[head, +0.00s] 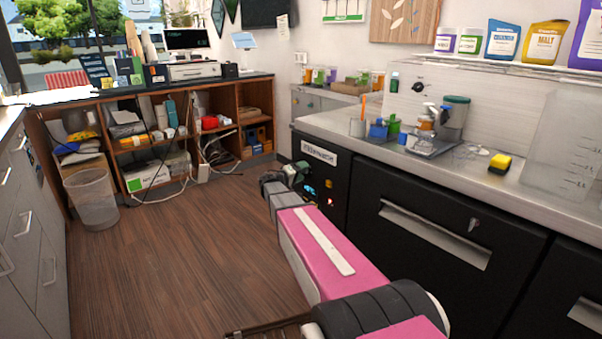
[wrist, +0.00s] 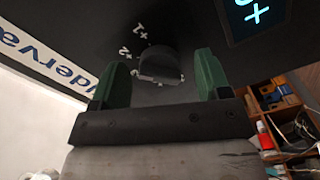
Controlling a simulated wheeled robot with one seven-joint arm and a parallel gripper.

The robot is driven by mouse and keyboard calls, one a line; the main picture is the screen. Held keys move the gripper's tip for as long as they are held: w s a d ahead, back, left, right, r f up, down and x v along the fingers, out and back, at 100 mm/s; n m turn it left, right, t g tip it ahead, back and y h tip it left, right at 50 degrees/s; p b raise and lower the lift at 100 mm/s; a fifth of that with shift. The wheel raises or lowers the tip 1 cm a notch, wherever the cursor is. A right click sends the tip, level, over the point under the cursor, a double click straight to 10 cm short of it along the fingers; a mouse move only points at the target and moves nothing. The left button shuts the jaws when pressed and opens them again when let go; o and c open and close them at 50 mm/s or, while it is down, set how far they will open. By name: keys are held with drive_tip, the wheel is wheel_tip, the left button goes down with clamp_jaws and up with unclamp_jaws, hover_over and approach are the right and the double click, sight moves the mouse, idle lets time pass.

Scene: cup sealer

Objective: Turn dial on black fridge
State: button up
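The black fridge (head: 350,225) stands under the steel counter at the right, with a control panel at its left end. In the wrist view its round black dial (wrist: 160,62) sits on the dark panel, with white "+1" and "+2" marks beside it. My gripper (head: 297,172) is at this panel, and its green fingers also show in the wrist view (wrist: 160,68). The fingers are open, one on each side of the dial, with visible gaps in the picture. I cannot tell how far the fingertips are from the panel. The dial is not clearly visible in the head view.
A lit blue display (wrist: 252,12) is beside the dial, and a white label (head: 319,152) is on the panel. The fridge door has a long recessed handle (head: 435,233). Wooden shelves (head: 150,130) and a bin (head: 92,199) stand at the left; the floor between is clear.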

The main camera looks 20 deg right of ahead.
drive_tip(key=v, duration=1.1)
drive_tip(key=shift+d, duration=0.1)
